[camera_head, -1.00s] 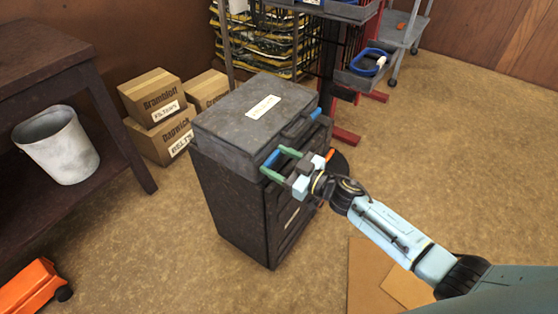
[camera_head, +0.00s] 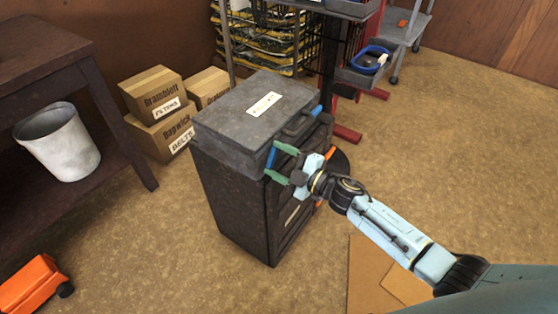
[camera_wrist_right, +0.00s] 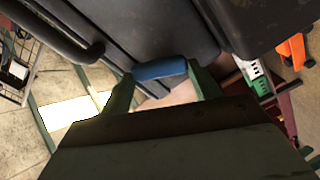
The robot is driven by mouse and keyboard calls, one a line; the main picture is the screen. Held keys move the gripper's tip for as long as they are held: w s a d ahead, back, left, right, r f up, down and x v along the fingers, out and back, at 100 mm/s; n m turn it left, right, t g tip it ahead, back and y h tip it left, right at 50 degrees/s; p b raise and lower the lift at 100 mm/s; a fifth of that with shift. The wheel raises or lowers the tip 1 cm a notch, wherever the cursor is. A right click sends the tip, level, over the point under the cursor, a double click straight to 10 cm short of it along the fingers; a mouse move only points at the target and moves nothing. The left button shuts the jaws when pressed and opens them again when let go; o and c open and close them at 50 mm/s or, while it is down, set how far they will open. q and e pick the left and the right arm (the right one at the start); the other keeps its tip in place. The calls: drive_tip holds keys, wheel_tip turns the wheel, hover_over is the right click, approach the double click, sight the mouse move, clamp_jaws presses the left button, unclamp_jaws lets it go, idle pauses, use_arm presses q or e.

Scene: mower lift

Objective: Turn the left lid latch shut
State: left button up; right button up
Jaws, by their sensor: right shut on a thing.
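A dark grey case (camera_head: 235,205) stands on the floor with its lid (camera_head: 232,118) down. The blue left lid latch (camera_head: 271,157) is at the lid's near front corner and stands close to upright, slightly tilted. A second blue latch (camera_head: 316,111) is at the far end of the lid's front, past the handle (camera_head: 298,127). My right gripper (camera_head: 281,164) is shut on the left latch, with its green fingers at either side of it. The right wrist view shows the blue latch (camera_wrist_right: 160,69) between the fingertips. My left gripper is out of view.
Cardboard boxes (camera_head: 152,92) sit behind the case at left. A table (camera_head: 40,50) with a pale bin (camera_head: 57,143) is at far left. An orange item (camera_head: 32,285) lies at lower left. Open floor surrounds the case's front and left.

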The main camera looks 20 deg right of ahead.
drive_tip(key=shift+f+n, duration=0.15)
drive_tip(key=shift+n, duration=0.75)
drive_tip(key=shift+n+b, duration=0.45)
drive_tip(key=shift+n, duration=0.65)
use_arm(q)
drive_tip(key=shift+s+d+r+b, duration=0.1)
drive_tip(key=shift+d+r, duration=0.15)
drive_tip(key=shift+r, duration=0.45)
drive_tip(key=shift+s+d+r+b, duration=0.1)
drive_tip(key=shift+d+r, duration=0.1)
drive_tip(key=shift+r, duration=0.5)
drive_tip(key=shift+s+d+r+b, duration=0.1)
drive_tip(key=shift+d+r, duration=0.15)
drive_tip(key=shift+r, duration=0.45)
use_arm(e)
drive_tip(key=shift+n, duration=1)
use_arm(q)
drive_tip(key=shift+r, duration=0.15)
use_arm(e)
drive_tip(key=o, duration=0.9)
drive_tip(key=shift+o, duration=0.4)
drive_tip(key=shift+s, duration=0.1)
